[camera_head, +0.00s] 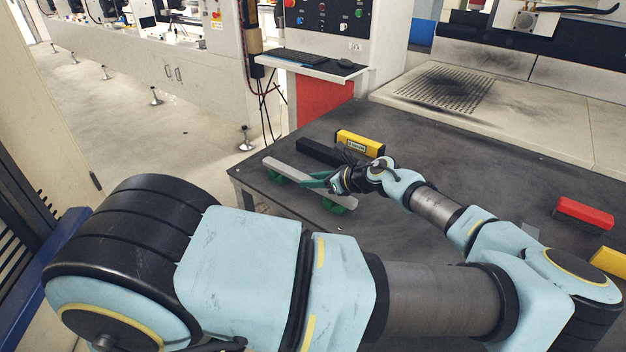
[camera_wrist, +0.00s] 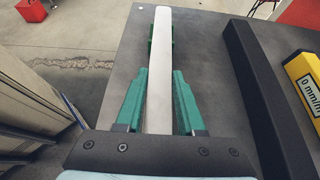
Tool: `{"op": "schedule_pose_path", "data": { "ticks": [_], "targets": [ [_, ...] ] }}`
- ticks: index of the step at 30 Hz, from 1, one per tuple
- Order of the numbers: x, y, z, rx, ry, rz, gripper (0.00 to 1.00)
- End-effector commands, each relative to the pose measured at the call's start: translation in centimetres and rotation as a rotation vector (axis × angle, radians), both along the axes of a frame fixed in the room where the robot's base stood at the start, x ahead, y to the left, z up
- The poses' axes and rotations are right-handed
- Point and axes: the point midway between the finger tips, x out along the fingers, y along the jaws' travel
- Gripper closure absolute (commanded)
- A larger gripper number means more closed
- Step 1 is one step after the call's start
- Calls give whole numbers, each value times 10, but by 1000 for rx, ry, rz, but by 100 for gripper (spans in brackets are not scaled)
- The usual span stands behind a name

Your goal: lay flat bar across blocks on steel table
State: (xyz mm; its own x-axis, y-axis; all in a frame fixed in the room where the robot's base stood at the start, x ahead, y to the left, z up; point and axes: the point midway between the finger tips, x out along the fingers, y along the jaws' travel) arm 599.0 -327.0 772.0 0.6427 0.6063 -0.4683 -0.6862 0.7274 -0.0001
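The flat bar (camera_head: 300,177) is long, pale grey and narrow. It lies near the left edge of the steel table (camera_head: 480,240), seemingly across two green blocks, one under its far end (camera_head: 275,177) and one near its near end (camera_head: 336,208). In the wrist view the bar (camera_wrist: 158,60) runs straight away from the palm, with green of the far block (camera_wrist: 151,48) beside it. My gripper (camera_head: 322,182) is at the bar; its green fingers (camera_wrist: 161,76) stand on both sides of it. Whether the fingertips press on the bar or stand just clear, I cannot tell.
A black bar (camera_head: 318,152) and a yellow level-like block (camera_head: 360,143) lie just right of the bar. A red block (camera_head: 583,213) and another yellow block (camera_head: 609,262) lie at the far right. The table's middle is clear. A keyboard shelf (camera_head: 312,66) stands beyond.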

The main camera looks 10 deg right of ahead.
Motion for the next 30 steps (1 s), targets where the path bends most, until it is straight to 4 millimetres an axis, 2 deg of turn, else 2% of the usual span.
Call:
{"op": "schedule_pose_path", "data": {
  "ticks": [1, 7, 17, 23, 30],
  "targets": [
    [0, 0, 0, -1, 1, 0, 56],
    [0, 0, 0, -1, 1, 0, 34],
    [0, 0, 5, -2, 1, 0, 33],
    [-19, -20, 15, -1, -1, -5, 33],
    [-52, -51, 39, -1, -1, -5, 33]
  ]
}}
